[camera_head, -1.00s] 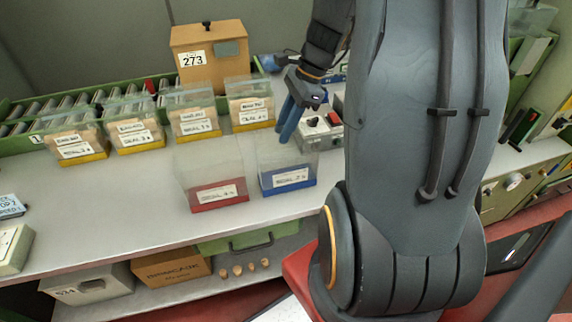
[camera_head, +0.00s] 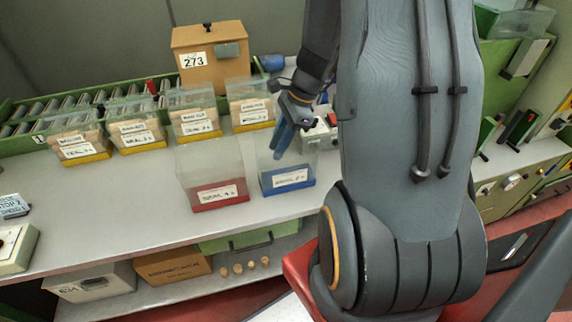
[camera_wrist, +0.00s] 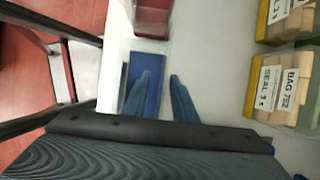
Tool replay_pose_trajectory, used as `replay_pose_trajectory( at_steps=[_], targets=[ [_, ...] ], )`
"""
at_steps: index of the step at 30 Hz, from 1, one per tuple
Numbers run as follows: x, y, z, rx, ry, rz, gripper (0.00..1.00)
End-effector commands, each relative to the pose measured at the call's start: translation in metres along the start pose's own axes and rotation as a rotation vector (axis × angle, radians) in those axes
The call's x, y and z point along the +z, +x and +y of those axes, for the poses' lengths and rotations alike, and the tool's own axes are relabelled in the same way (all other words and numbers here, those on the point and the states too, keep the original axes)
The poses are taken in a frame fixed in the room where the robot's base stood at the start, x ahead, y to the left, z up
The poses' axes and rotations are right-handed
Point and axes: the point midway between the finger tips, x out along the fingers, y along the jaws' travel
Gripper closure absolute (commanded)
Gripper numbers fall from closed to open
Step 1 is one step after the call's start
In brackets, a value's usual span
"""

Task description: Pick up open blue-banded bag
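The open blue-banded bag (camera_head: 287,179) stands upright on the bench, clear and seemingly empty, with a white label on its blue band. It also shows in the wrist view (camera_wrist: 150,98), partly behind a finger. My gripper (camera_head: 282,148) has blue fingers pointing down over the bag's upper part in the head view. In the wrist view the fingers (camera_wrist: 161,82) are apart with nothing seen between them but the bag and bench beyond. Whether they touch the bag's film cannot be told.
A red-banded bag (camera_head: 219,196) stands just left of the blue one. Several yellow-banded bags of corks (camera_head: 194,124) stand behind. A box marked 273 (camera_head: 209,62) and a grey device (camera_head: 322,130) are at the back. The bench front (camera_head: 110,225) is clear.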

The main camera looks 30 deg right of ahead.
Motion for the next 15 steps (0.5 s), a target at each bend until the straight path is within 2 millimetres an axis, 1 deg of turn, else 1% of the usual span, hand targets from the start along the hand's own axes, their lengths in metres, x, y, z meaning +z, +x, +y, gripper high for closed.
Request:
replay_pose_trajectory(
  at_steps=[15],
  targets=[
    [-0.0018,0.004,0.0,0.0,0.0,0.0,0.75]
  ],
)
